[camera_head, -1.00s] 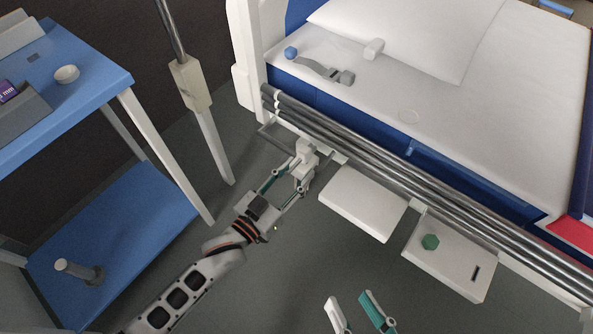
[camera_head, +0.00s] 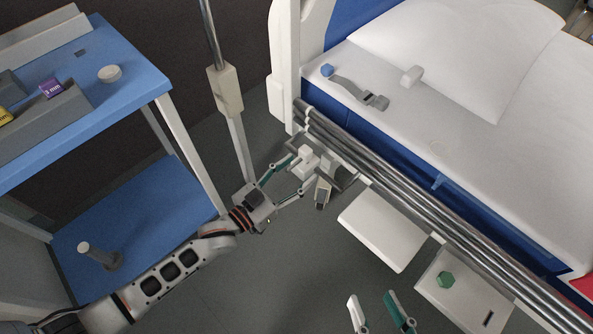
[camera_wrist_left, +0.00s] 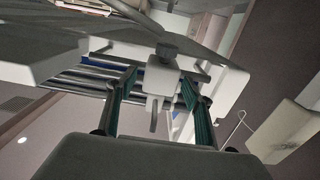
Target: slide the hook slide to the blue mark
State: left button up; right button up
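The hook slide (camera_head: 303,162) is a small white block at the bed's side rail, near its upper-left end. In the left wrist view the hook slide (camera_wrist_left: 163,80) has a dark knob on top and a hook hanging below. My left gripper (camera_head: 292,178) has its green-lined fingers apart, one on each side of the slide. The left wrist view shows a gap at the left finger; contact at the right finger is unclear. My right gripper (camera_head: 378,313) is open and empty at the bottom edge. I cannot make out a blue mark on the rail.
Long metal side rails (camera_head: 420,220) run along the bed. A pole (camera_head: 226,90) and a blue cart (camera_head: 140,85) stand left. A small beige piece (camera_head: 322,190) sits beside the left gripper.

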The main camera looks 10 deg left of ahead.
pick_arm(q)
jog(key=shift+s+a, duration=0.25)
jog(key=shift+s, duration=0.15)
jog(key=v, duration=1.1)
jog(key=shift+r, duration=0.1)
